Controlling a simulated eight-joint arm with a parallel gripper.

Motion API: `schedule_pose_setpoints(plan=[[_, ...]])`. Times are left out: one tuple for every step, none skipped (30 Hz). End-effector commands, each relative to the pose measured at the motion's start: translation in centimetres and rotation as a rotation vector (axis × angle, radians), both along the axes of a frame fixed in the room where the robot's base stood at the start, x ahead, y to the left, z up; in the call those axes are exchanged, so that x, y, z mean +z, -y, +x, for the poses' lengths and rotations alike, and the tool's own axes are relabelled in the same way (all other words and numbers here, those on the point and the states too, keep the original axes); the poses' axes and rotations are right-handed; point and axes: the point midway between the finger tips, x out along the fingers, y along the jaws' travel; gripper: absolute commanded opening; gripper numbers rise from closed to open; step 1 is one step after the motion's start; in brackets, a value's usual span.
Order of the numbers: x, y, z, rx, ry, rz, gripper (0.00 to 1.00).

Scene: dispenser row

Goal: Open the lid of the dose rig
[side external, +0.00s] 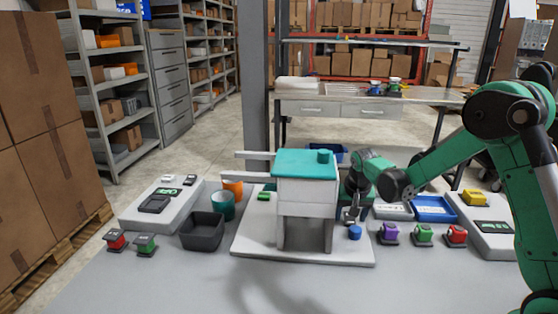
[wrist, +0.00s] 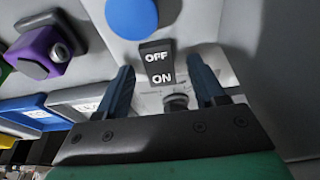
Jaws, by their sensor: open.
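The dose rig is a white box (side external: 307,198) on legs over a white base plate (side external: 255,247) in the side external view. Its teal lid (side external: 300,163) lies flat over the top, covering it, with a short teal knob (side external: 325,156) near its right end. Two pale rails (side external: 247,154) stick out to the left at lid height. My gripper (side external: 352,216) is low at the rig's right side, below the lid and apart from it. In the wrist view my gripper (wrist: 165,82) is open, with an OFF/ON switch (wrist: 158,62) showing between its fingers.
A blue button (side external: 355,232) sits by my gripper; it also shows in the wrist view (wrist: 131,17). Purple (side external: 389,231), green (side external: 423,233) and red (side external: 456,234) buttons stand to the right. A dark bin (side external: 202,231) and cups (side external: 222,205) stand left. The table front is clear.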

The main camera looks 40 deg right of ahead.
Motion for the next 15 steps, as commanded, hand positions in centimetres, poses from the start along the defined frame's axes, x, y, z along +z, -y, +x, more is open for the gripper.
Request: schedule_pose_setpoints(plan=[[0.15, 0.26, 0.22, -0.003, -0.04, 0.04, 0.63], [0.18, 0.32, 0.26, -0.004, -0.062, 0.062, 0.63], [0.19, 0.38, 0.31, -0.003, -0.089, 0.089, 0.63], [0.18, 0.41, 0.38, -0.002, -0.108, 0.108, 0.63], [0.19, 0.43, 0.41, -0.001, -0.125, 0.125, 0.63], [0.22, 0.46, 0.41, -0.001, -0.145, 0.144, 0.63], [0.23, 0.48, 0.44, -0.001, -0.155, 0.156, 0.63], [0.23, 0.48, 0.44, -0.001, -0.165, 0.166, 0.63], [0.24, 0.5, 0.45, 0.0, -0.175, 0.176, 0.63], [0.25, 0.5, 0.44, 0.0, -0.181, 0.181, 0.63], [0.26, 0.51, 0.45, 0.001, -0.185, 0.185, 0.63], [0.27, 0.5, 0.46, 0.001, -0.189, 0.189, 0.63], [0.28, 0.5, 0.46, 0.001, -0.19, 0.19, 0.63], [0.27, 0.5, 0.45, 0.002, -0.191, 0.191, 0.63], [0.28, 0.49, 0.45, 0.002, -0.191, 0.191, 0.63]])
